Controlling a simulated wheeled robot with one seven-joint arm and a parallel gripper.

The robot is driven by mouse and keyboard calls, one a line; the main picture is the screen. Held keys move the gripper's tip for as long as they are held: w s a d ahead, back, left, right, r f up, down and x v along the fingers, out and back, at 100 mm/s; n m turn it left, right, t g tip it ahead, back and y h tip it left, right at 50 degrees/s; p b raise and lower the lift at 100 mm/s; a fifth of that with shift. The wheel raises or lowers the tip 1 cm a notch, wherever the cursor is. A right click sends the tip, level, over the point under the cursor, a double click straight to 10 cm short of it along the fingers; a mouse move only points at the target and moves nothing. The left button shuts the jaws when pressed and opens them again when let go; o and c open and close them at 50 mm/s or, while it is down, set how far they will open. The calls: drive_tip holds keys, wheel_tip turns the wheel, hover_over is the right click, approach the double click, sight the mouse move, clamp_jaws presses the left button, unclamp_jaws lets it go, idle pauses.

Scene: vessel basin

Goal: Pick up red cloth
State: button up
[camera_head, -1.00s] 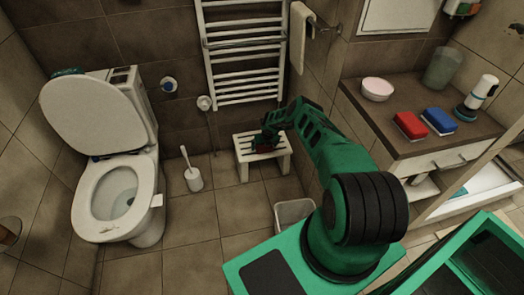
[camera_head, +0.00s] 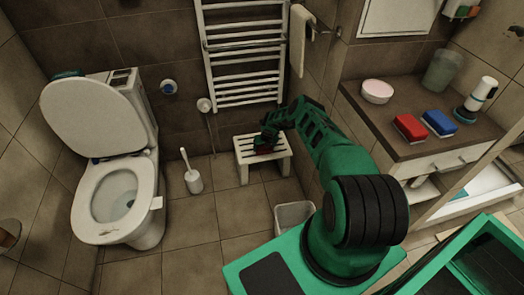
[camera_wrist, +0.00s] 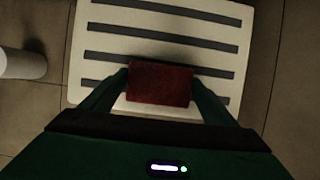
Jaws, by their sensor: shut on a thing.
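The red cloth (camera_wrist: 160,83) is a small dark red rectangle between my gripper's two fingers in the wrist view. My gripper (camera_wrist: 160,85) is shut on it, with one green finger at each side. The white slatted stool (camera_wrist: 165,15) lies below the cloth. In the head view the stool (camera_head: 247,158) stands by the back wall, and my gripper (camera_head: 265,144) is at its top with a bit of the red cloth (camera_head: 264,151) showing. I cannot tell whether the cloth is clear of the slats.
A toilet (camera_head: 115,200) and a toilet brush (camera_head: 192,176) stand left of the stool. A white bin (camera_head: 293,214) is on the floor near my arm. A towel radiator (camera_head: 243,55) hangs behind.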

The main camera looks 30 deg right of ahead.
wheel_tip(320, 180, up, 3)
drive_tip(key=shift+r, duration=0.1)
drive_tip(key=s+a+r, duration=0.3)
drive_tip(key=a+r, duration=0.3)
drive_tip(key=a, duration=0.5)
drive_tip(key=shift+a+r, duration=0.15)
drive_tip(key=shift+r, duration=0.25)
drive_tip(key=shift+s, duration=0.1)
drive_tip(key=shift+o, duration=1.1)
